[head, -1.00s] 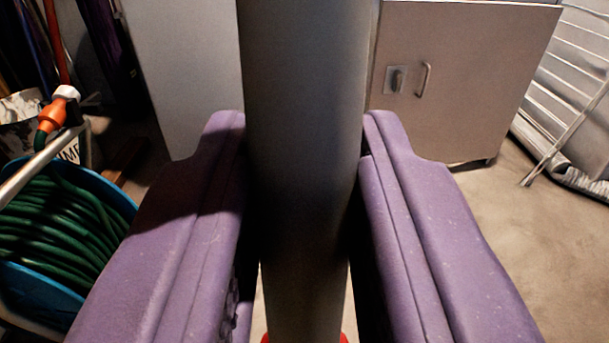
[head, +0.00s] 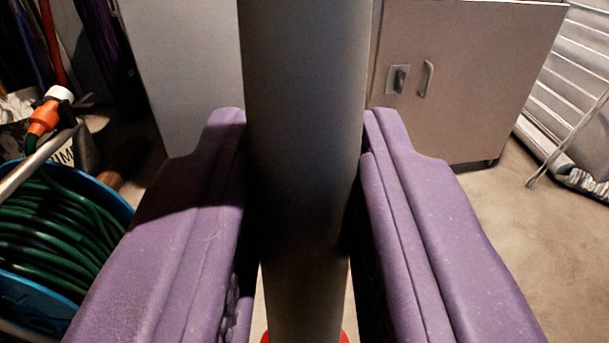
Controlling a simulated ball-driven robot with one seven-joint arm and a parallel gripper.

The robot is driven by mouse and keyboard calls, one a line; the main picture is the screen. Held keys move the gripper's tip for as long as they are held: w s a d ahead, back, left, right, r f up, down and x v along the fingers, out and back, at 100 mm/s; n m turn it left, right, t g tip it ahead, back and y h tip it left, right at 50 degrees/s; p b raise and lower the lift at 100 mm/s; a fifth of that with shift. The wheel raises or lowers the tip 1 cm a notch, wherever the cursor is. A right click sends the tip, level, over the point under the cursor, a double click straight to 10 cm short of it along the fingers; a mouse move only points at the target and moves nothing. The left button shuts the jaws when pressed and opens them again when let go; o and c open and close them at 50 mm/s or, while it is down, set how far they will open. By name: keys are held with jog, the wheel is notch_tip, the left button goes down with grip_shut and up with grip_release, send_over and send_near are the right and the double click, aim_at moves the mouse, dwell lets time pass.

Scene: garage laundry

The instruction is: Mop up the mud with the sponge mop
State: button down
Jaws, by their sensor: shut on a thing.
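My gripper (head: 303,150) has two purple fingers, one on each side of a thick grey pole. It is shut on this pole, which I take to be the handle of the sponge mop (head: 305,90). The handle runs upright through the middle of the view, from the top edge to the bottom. A small bit of red shows at its lower end at the bottom edge. The sponge head is not clearly visible, and no mud can be made out on the floor in view.
A blue hose reel (head: 60,310) with a green hose (head: 50,240) and an orange nozzle (head: 43,118) stands close on the left. A grey metal cabinet (head: 470,80) stands ahead. Bare concrete floor (head: 520,240) is clear at the right.

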jog(key=shift+s+r+p, duration=0.25)
jog(key=shift+r+p, duration=0.5)
jog(key=shift+p, duration=0.2)
jog(key=shift+s+r+p, duration=0.2)
jog(key=shift+r+p, duration=0.55)
jog(key=shift+p, duration=0.25)
jog(key=shift+s+r+p, duration=0.25)
jog(key=shift+r+p, duration=0.5)
jog(key=shift+p, duration=0.2)
jog(key=shift+s+r+p, duration=0.25)
jog(key=shift+p, duration=0.25)
